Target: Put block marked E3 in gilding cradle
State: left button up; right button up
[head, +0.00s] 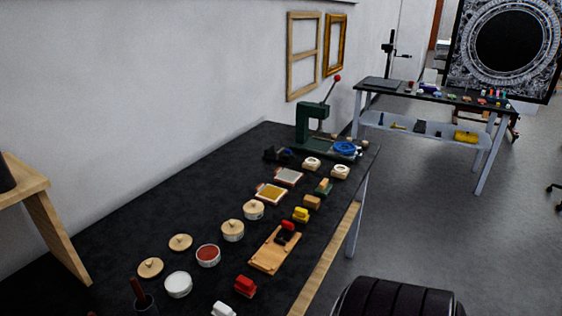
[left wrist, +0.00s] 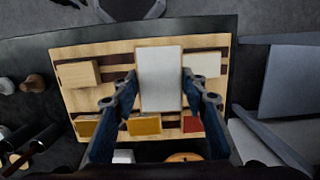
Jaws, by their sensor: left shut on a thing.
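In the left wrist view, my left gripper (left wrist: 160,82) has its two blue fingers on either side of a pale grey-white block (left wrist: 160,64) with a thin wooden edge. It is shut on this block, which is held over a wooden board with dark slots (left wrist: 114,56). No E3 mark is readable on it. Other blocks lie on the board: a plain wooden one (left wrist: 75,75), a whitish one (left wrist: 205,65), a yellow one (left wrist: 145,126) and a red one (left wrist: 193,124). I cannot identify the gilding cradle for certain. My right gripper is in neither view.
In the head view, a long dark table (head: 150,215) runs along the wall. It holds round pots, a red block (head: 245,286), a wooden board (head: 270,258) and a green press (head: 310,120). A second workbench (head: 430,97) stands behind.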

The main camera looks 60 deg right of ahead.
aim_at(272, 255)
jog(key=z, duration=0.45)
jog(key=i+l+z, duration=0.1)
jog(key=z, duration=0.85)
jog(key=i+z, duration=0.1)
jog(key=z, duration=0.8)
jog(key=i+l, duration=0.05)
